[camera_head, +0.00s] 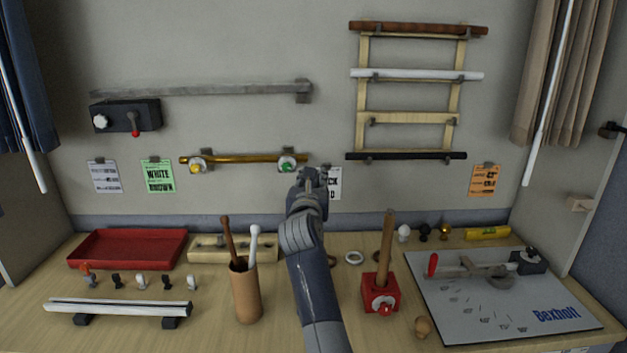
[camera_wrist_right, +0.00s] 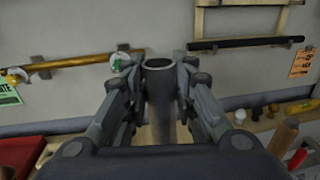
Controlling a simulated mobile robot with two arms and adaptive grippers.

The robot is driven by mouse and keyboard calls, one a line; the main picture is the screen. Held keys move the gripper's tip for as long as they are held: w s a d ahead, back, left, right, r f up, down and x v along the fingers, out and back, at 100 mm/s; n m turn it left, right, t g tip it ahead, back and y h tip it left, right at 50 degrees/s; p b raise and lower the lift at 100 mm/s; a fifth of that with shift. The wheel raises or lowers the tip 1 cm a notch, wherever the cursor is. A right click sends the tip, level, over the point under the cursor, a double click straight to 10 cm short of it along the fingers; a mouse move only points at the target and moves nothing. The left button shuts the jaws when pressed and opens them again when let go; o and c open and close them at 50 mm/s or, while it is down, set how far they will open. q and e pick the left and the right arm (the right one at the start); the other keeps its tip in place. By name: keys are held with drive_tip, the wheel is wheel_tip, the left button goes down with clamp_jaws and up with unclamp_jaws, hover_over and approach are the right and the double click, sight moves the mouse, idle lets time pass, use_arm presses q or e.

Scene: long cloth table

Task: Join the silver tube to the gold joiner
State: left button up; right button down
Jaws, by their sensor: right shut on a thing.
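My right gripper (camera_head: 313,178) is raised in front of the back wall, near the right end of the gold tube. In the right wrist view, my right gripper (camera_wrist_right: 166,88) is shut on a grey, silver-looking tube (camera_wrist_right: 160,66); its open round end faces up between the fingers. The gold tube (camera_head: 235,160) lies level on the wall in two brackets, and it also shows in the right wrist view (camera_wrist_right: 85,60). I cannot pick out a separate gold joiner on it. The held tube's end appears apart from the gold tube. My left gripper is not in view.
A green knob (camera_head: 287,165) and a yellow knob (camera_head: 196,167) sit at the brackets. A rack (camera_head: 409,117) with rods hangs to the right. Below stand a cup (camera_head: 245,290) with two sticks, a red block (camera_head: 381,292) with an upright rod, and a red tray (camera_head: 128,249).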

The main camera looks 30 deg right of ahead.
drive_tip(key=shift+f+b, duration=0.35)
drive_tip(key=shift+f, duration=0.2)
drive_tip(key=c, duration=1.2)
unclamp_jaws()
drive_tip(key=v, duration=0.7)
drive_tip(key=shift+s+a, duration=0.15)
drive_tip(key=shift+s, duration=0.1)
